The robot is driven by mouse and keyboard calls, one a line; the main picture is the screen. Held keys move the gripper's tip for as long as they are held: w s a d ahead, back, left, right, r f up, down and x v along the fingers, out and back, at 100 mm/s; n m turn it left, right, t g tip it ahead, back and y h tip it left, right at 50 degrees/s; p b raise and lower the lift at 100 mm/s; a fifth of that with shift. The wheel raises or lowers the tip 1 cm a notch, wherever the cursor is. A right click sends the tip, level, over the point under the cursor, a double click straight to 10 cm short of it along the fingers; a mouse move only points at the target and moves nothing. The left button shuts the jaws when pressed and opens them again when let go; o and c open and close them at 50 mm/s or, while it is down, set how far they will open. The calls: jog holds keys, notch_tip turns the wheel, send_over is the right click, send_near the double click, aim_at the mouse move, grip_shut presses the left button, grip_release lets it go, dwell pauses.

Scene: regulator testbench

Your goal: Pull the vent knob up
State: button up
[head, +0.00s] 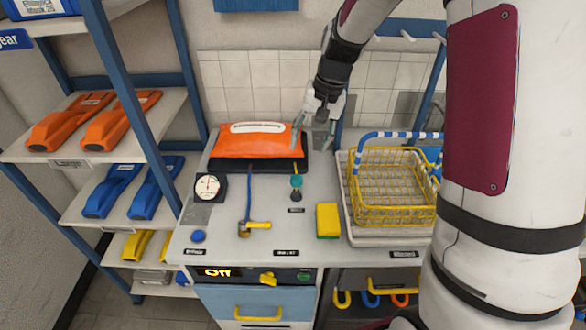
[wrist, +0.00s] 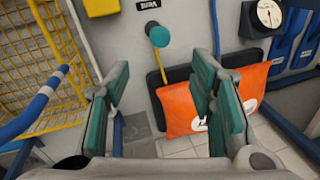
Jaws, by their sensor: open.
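The vent knob is a teal round knob (head: 296,181) on the white bench top, below the orange bag in the head view. In the wrist view the teal knob (wrist: 159,36) is at top centre, beside the label "Vent" (wrist: 147,4). My gripper (head: 317,135) is open and empty above the back of the bench, up and to the right of the knob in the head view. In the wrist view my gripper's two teal-padded fingers (wrist: 160,72) are spread wide, with the knob beyond their tips and apart from them.
An orange bag (head: 255,145) lies on a black pad behind the knob. A yellow wire basket (head: 392,188) stands to the right. A yellow sponge (head: 327,220), a yellow-handled valve (head: 256,225) and a dial gauge (head: 208,187) are nearby. Bench space around the knob is mostly clear.

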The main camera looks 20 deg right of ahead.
aim_at(298, 176)
jog(key=p+x, duration=0.1)
jog(key=x, duration=1.2)
jog(key=shift+w+a+f, duration=0.1)
jog(key=shift+f, duration=0.2)
jog(key=shift+c, duration=0.2)
